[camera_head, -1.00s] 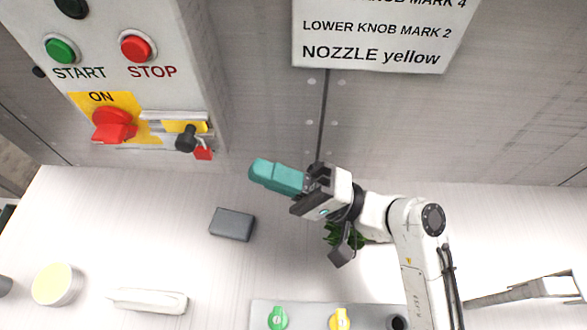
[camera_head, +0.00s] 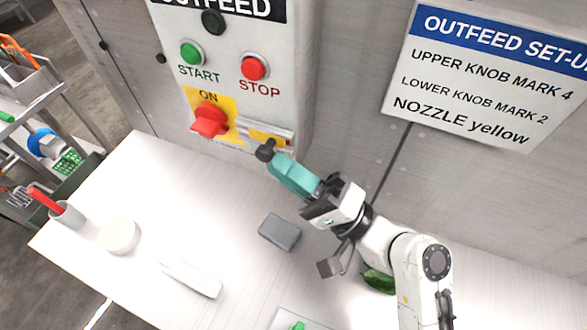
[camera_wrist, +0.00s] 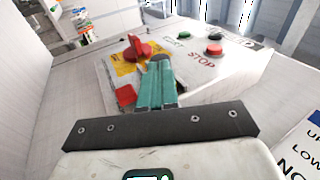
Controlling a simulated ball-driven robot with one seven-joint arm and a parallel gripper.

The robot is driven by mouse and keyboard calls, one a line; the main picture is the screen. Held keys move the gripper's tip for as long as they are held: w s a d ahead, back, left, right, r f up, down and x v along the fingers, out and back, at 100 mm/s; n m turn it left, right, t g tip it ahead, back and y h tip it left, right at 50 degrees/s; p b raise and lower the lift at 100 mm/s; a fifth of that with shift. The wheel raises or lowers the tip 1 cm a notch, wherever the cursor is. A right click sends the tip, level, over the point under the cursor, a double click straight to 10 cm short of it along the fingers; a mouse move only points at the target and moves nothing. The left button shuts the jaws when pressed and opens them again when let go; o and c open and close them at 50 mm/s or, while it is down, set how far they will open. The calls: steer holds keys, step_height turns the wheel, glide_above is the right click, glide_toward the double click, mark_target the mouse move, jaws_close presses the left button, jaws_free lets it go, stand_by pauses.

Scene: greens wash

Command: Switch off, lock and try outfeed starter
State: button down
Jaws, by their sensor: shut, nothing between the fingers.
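The outfeed starter box (camera_head: 233,105) is on the wall, with a green START button (camera_head: 192,54) and a red STOP button (camera_head: 254,67). Below them a red rotary switch handle (camera_head: 210,121) sits on a yellow plate under the word ON. It also shows in the wrist view (camera_wrist: 138,47). A red tag (camera_wrist: 126,95) shows beside the fingers in the wrist view.
A set-up sign (camera_head: 490,75) hangs on the wall to the right. On the white bench lie a grey block (camera_head: 279,232), a white bar (camera_head: 192,280), a round white tub (camera_head: 119,236) and a cup (camera_head: 67,216) with a red-handled tool. Bench between them is clear.

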steer(key=a, duration=0.1)
steer(key=w+a, duration=0.1)
steer(key=a, duration=0.1)
steer(key=shift+w+a, duration=0.1)
steer(key=shift+a, duration=0.1)
steer(key=shift+r, duration=0.1)
steer(key=b, duration=0.5)
glide_toward(265, 161)
steer(key=shift+d+f, duration=0.25)
steer(key=shift+f, duration=0.2)
steer(key=shift+d+f, duration=0.25)
steer(key=shift+f, duration=0.2)
